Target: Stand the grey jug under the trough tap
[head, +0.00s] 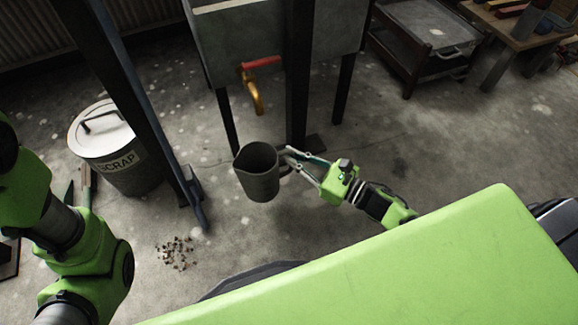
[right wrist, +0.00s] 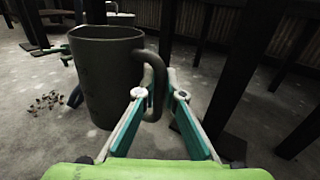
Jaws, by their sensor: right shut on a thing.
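The grey jug (head: 259,178) is upright in the head view, with its open mouth facing up. My right gripper (head: 290,160) is shut on the jug's handle, on the jug's right side. In the right wrist view the jug (right wrist: 105,85) fills the left half and the right gripper's fingers (right wrist: 160,97) close around its handle (right wrist: 155,72). The tap (head: 254,92), brass with a red lever, sticks out from the grey trough (head: 222,40), above and behind the jug in the picture. My left arm shows at the left; its gripper is not clearly seen.
A scrap bin (head: 112,150) stands at the left beside a dark slanting post (head: 135,85). Dark trough legs (head: 343,88) stand near the jug. Small debris (head: 176,252) lies on the floor. A low cart (head: 425,35) stands at the back right.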

